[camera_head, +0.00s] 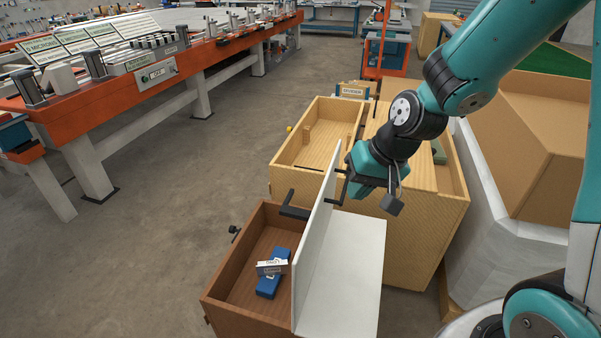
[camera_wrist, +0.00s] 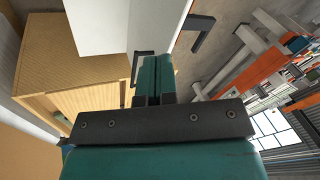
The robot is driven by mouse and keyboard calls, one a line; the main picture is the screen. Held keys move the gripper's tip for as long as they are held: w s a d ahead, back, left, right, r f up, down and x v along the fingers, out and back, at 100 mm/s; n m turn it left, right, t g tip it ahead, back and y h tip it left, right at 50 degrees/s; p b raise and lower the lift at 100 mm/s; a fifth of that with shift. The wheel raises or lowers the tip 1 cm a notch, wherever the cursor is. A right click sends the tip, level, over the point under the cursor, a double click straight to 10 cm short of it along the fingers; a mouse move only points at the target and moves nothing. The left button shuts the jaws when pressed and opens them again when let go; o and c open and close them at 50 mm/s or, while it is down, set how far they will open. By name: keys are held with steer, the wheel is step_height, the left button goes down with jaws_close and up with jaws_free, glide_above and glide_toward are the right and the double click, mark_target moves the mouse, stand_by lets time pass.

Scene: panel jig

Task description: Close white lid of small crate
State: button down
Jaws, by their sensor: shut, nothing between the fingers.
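The small crate (camera_head: 225,285) is brown and open-topped on its left side. Its white lid (camera_head: 316,243) stands nearly upright along the middle, beside a flat white panel (camera_head: 345,278) on the right. A black handle (camera_head: 338,188) is on the lid's right face near its top; a black handle-like bar also shows in the wrist view (camera_wrist: 138,67). My gripper (camera_head: 353,170) is shut and empty, close to the right of the lid's top edge. Its fingers (camera_wrist: 160,70) are together in the wrist view, with the lid (camera_wrist: 98,25) to their upper left. I cannot tell whether they touch it.
Blue labelled items (camera_head: 269,275) lie in the crate. A black angled bracket (camera_head: 292,205) sticks out at its back edge. A larger light wooden crate (camera_head: 415,235) stands right behind. An orange workbench (camera_head: 120,80) is at the left; the grey floor between is clear.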

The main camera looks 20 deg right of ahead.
steer(key=w+a+f+m+t+y+p, duration=0.1)
steer(key=w+a+f+m+t+y, duration=0.1)
steer(key=w+a+f+m+y, duration=0.2)
steer(key=w+a+f+m, duration=0.1)
steer(key=w+a+f, duration=0.2)
steer(key=w+f, duration=0.3)
steer(key=shift+w+p, duration=0.35)
steer(key=shift+w, duration=0.95)
